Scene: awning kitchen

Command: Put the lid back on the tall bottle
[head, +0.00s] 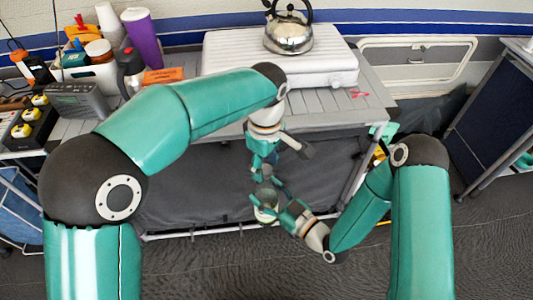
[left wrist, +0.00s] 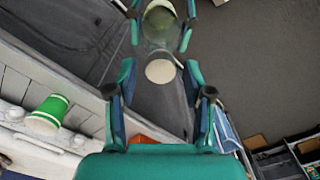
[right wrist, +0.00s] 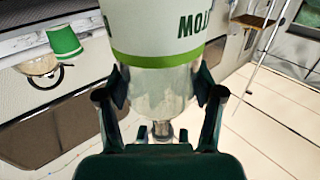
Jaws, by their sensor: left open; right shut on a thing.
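A bottle (right wrist: 157,30) with a white label, green band and clear section is held in my right gripper (right wrist: 160,78). In the head view the bottle (head: 265,213) is small and partly covered by the fingers of my right gripper (head: 268,200). My left gripper (head: 262,168) is open just above it and points down. In the left wrist view a pale round face (left wrist: 160,71) lies between the open left fingers, with the clear bottle (left wrist: 158,27) beyond. I cannot tell whether that face is a lid or the bottle's end.
A kettle (head: 289,33) stands on the case. A purple tumbler (head: 143,40) stands farther left. Both grippers are in front of the counter.

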